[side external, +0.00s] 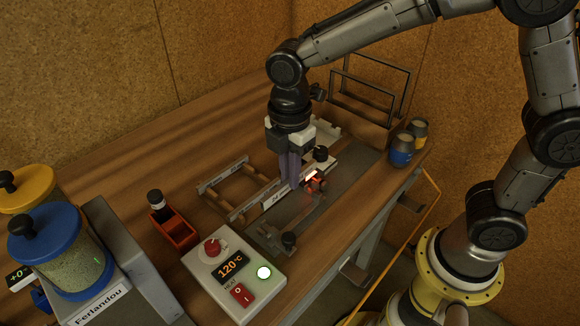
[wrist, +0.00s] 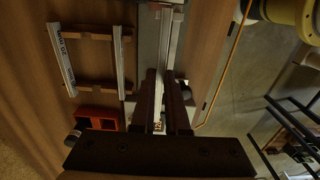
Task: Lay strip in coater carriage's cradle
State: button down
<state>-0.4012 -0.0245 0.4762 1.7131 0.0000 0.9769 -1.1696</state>
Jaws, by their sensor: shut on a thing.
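My gripper (side external: 292,182) is low over the work, between the wooden rack and the grey coater plate (side external: 348,176). In the wrist view its dark fingers (wrist: 164,76) are shut on a pale, narrow strip (wrist: 166,45), which runs lengthwise away from the camera. In the side view the fingers hide part of the held strip. A small red carriage part (side external: 316,182) sits just right of the fingertips, with a bright edge beside it. The cradle is not clear in either view, and I cannot tell whether the strip touches it.
The wooden rack (side external: 229,188) holds two more strips, also in the wrist view (wrist: 61,55). A control box (side external: 232,268) reading 120°C and a red holder (side external: 174,232) stand in front. Jars (side external: 402,149), a black wire frame (side external: 370,90) and lidded canisters (side external: 60,250) stand around.

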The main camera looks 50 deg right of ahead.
jog(key=shift+f, duration=2.2)
jog(key=shift+f, duration=1.15)
jog(key=c, duration=0.8)
grip_release()
jog(key=shift+c, duration=0.2)
jog(key=shift+r, duration=0.1)
notch_tip(320, 180, up, 14)
jog(key=shift+f, duration=0.15)
